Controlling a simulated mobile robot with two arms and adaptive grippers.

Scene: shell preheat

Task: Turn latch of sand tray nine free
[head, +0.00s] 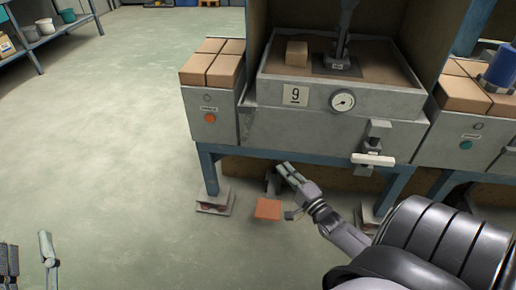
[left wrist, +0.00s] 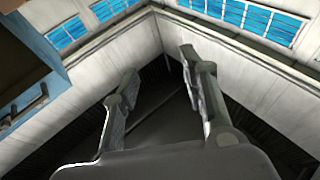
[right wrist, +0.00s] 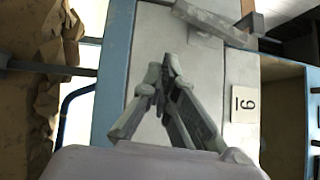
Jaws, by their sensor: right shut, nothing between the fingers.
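Sand tray nine (head: 258,118) is a grey box with a "9" plate (head: 295,95) on its front. Its latch (head: 373,159) has a pale bar handle, lying about level at the lower right of the front. My left gripper (left wrist: 158,68) is open and empty, far from the tray.
A round gauge (head: 342,101) sits on the tray front, and a tan block (head: 297,53) lies on the sand. An orange pedal (head: 268,209) is near the floor by my right gripper. Brick-topped cabinets (head: 210,118) flank the tray. The floor at left is clear.

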